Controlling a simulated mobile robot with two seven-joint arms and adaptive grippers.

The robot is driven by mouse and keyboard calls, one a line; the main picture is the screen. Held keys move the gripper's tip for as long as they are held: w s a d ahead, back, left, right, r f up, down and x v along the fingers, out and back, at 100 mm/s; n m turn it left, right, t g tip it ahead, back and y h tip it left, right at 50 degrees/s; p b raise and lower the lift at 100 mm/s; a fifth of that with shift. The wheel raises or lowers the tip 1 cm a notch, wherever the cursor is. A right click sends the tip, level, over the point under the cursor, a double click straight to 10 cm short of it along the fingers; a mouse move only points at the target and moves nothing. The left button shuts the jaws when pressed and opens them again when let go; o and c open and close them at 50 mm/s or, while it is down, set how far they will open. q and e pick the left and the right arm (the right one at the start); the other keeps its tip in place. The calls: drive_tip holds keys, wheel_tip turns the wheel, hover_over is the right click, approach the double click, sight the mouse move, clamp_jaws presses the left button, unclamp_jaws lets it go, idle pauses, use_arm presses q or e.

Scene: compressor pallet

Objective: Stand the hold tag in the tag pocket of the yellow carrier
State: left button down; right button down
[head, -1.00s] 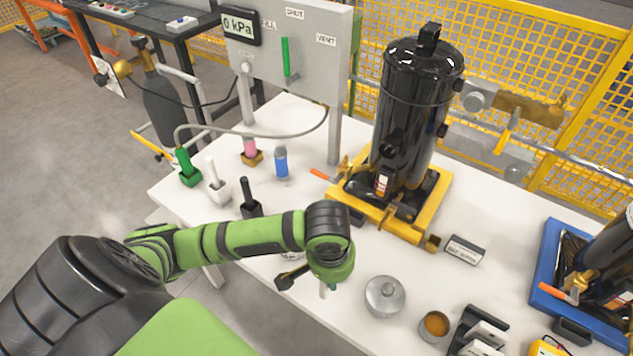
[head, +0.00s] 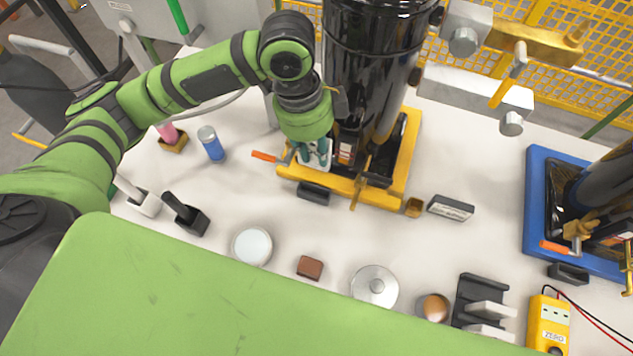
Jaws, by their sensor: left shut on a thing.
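The yellow carrier (head: 402,165) stands on the white table and bears a tall black compressor (head: 372,70). A small black block (head: 313,193), which looks like the tag pocket, sits at its front edge. My left gripper (head: 316,158) points down over the carrier's front left part, just behind that block. It is shut on a small pale thing (head: 321,153), which looks like the hold tag. The fingers hide most of it, and I cannot tell whether it touches the carrier. My right gripper is out of view.
An orange-handled valve (head: 265,156) is close left of the gripper. A lettered block (head: 451,207) lies right of the carrier.

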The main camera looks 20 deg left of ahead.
sight(308, 166)
use_arm(q)
wheel_tip(308, 166, down, 15)
drive_tip(key=shift+a, duration=0.1)
idle(0.3)
drive_tip(key=c, duration=1.5)
unclamp_jaws()
drive_tip(key=shift+f, duration=0.15)
drive_tip(key=o, duration=0.4)
drive_tip(key=r, duration=0.4)
drive_tip(key=a+r, duration=0.1)
drive_tip(key=r, duration=0.7)
drive_tip(key=shift+a+r, duration=0.1)
drive_tip(key=shift+a, duration=0.3)
drive_tip(key=shift+s, duration=0.1)
